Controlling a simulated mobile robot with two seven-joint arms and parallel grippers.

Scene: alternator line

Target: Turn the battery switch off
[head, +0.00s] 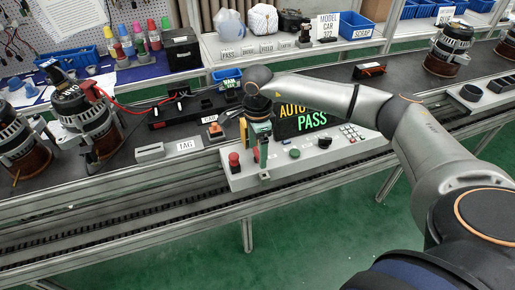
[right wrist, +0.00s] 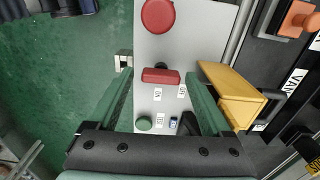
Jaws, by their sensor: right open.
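My right gripper (head: 262,163) reaches down over the grey control panel (head: 236,181), between its red push button (head: 234,160) and green button (head: 294,153). In the right wrist view its green fingers are spread apart, with nothing gripped. A red lever handle (right wrist: 160,76) on a dark base shows between and just beyond the fingers, apart from both. No legible label says which is the battery switch. My left gripper is not in view.
A yellow block (right wrist: 230,95) stands close beside one finger in the right wrist view. A display reading PASS (head: 310,120) stands behind the panel. Alternators (head: 90,115) stand along the line at the left. Green floor lies clear in front of the panel.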

